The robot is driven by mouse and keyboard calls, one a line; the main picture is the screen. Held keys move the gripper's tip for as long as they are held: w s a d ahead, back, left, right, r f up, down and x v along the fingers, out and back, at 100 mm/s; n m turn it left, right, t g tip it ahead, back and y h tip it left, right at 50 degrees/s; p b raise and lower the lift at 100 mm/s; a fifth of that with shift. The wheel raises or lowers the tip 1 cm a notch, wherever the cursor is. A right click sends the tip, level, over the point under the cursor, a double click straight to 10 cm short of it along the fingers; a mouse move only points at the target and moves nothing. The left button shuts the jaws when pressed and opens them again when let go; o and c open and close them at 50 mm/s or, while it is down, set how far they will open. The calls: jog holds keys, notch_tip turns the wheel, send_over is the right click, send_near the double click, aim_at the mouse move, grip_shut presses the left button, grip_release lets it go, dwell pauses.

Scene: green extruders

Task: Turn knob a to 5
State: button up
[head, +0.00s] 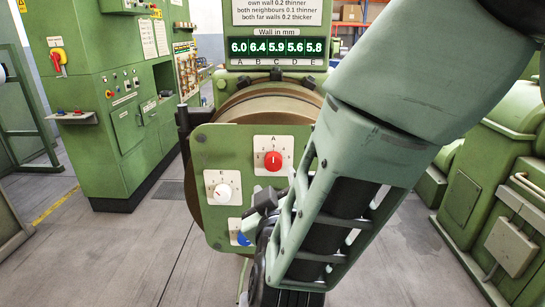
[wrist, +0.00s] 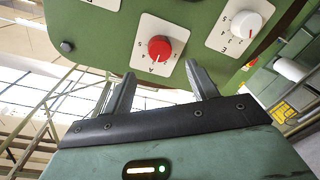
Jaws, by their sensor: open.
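My gripper (wrist: 160,70) is open and empty, apart from the knob. In the head view my gripper (head: 268,193) is below the red knob, partly hidden by my arm.
A white knob (head: 222,192) marked E sits lower left of the red one. A blue knob (head: 242,238) is partly hidden by my gripper. The wall display (head: 276,48) above reads 6.0, 6.4, 5.9, 5.6, 5.8. A green control cabinet (head: 110,110) stands left; floor between is clear.

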aim_at(273, 164)
jog(key=w+p, duration=0.2)
jog(key=w, duration=0.5)
jog(key=shift+w+a, duration=0.1)
jog(key=shift+w, duration=0.1)
jog(key=c, duration=1)
